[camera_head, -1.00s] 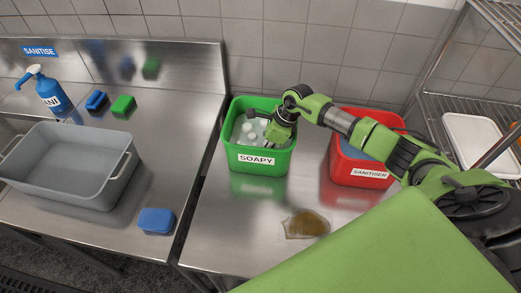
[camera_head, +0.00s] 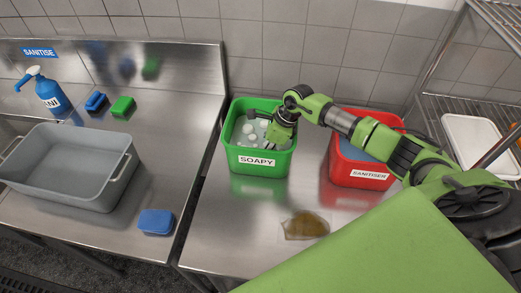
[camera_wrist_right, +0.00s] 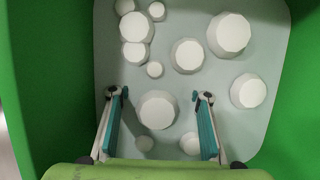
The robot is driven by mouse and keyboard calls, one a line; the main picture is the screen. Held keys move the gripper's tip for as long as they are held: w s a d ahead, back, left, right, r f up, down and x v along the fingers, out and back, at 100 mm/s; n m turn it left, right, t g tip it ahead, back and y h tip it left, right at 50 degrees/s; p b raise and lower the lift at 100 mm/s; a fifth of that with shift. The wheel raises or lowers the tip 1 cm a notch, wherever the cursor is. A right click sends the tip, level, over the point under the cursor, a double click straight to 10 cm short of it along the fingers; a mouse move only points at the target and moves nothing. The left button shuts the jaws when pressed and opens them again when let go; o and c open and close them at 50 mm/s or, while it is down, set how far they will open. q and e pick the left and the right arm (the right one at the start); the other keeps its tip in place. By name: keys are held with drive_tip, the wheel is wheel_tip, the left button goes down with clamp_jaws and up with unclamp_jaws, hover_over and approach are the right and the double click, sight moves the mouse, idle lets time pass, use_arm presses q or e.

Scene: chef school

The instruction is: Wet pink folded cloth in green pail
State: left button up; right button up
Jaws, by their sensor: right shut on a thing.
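The green pail (camera_head: 232,150), labelled SOAPY, stands on the steel counter and holds cloudy water with several white foam blobs. My right gripper (camera_head: 272,140) reaches down into it from the right. In the right wrist view my right gripper (camera_wrist_right: 159,94) has its two teal-lined fingers spaced apart at the water, with a foam blob (camera_wrist_right: 157,110) showing between them. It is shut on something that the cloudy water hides. No pink cloth shows in either view. My left gripper is not in view.
A red pail (camera_head: 345,172) labelled SANITISER stands close on the right, behind my right arm. A brown spill (camera_head: 306,225) lies in front. A grey basin (camera_head: 75,165), blue sponge (camera_head: 156,221), green sponge (camera_head: 123,106) and blue pump bottle (camera_head: 50,92) are on the left counter.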

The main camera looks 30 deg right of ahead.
wheel_tip(320, 180, up, 2)
drive_tip(key=shift+d+r+p, duration=0.1)
drive_tip(key=shift+d+p, duration=0.05)
drive_tip(key=shift+p, duration=0.2)
drive_tip(key=shift+w+a+r+p, duration=0.1)
drive_tip(key=shift+r+p, duration=0.25)
drive_tip(key=shift+r, duration=0.35)
drive_tip(key=shift+w+a+r+p, duration=0.1)
drive_tip(key=shift+r+p, duration=0.25)
drive_tip(key=shift+r, duration=0.35)
drive_tip(key=shift+r+p, duration=0.35)
drive_tip(key=shift+r, duration=0.45)
